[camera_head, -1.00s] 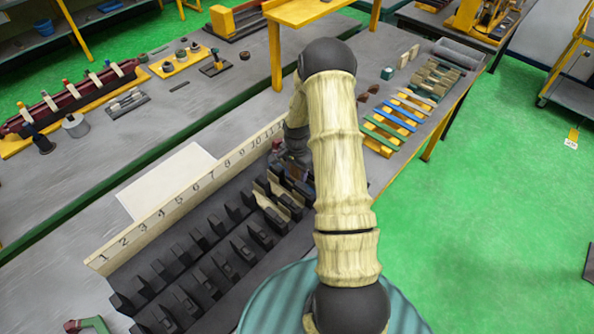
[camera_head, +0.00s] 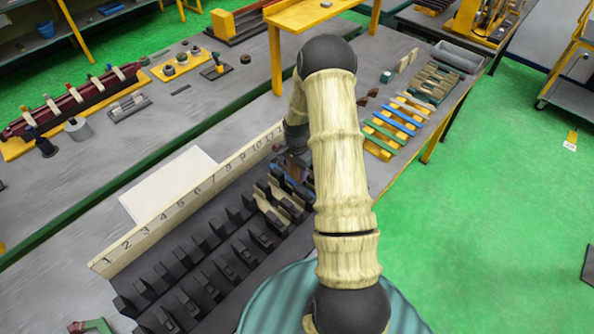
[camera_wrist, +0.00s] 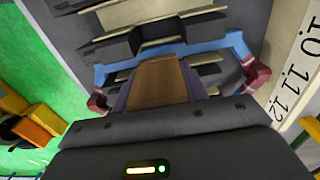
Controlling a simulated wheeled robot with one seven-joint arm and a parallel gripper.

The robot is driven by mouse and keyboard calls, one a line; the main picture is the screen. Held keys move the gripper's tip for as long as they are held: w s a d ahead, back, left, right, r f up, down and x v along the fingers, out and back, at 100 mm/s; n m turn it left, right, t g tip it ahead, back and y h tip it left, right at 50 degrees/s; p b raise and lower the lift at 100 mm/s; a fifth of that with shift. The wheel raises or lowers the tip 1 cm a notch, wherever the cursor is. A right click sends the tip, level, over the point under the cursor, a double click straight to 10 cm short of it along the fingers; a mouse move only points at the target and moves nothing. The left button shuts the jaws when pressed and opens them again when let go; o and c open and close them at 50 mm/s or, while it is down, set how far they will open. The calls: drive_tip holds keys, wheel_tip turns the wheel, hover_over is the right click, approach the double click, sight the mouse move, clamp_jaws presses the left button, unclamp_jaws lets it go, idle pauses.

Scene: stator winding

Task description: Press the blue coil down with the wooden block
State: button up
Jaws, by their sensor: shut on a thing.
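The wooden block (camera_wrist: 158,82) is a brown piece between the two fingers of my gripper (camera_wrist: 157,97), which is shut on it. In the wrist view the block lies directly over or against the blue coil (camera_wrist: 207,48); whether they touch is hard to tell. The coil spans the dark slotted frame, with dark red ends (camera_wrist: 256,71) on both sides. In the head view a bit of the blue coil (camera_head: 289,181) shows below my gripper, near the high-number end of the ruler; my arm hides much of this spot.
The dark slotted frame (camera_head: 200,240) runs along the numbered ruler board (camera_head: 185,200). Beige pieces (camera_head: 270,205) sit in the slots near the gripper. Blue, green and tan strips (camera_head: 398,122) lie on the table to the right. A white sheet (camera_head: 168,185) lies behind the ruler.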

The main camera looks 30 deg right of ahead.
drive_tip(key=shift+r+p, duration=2.45)
drive_tip(key=shift+r, duration=1.9)
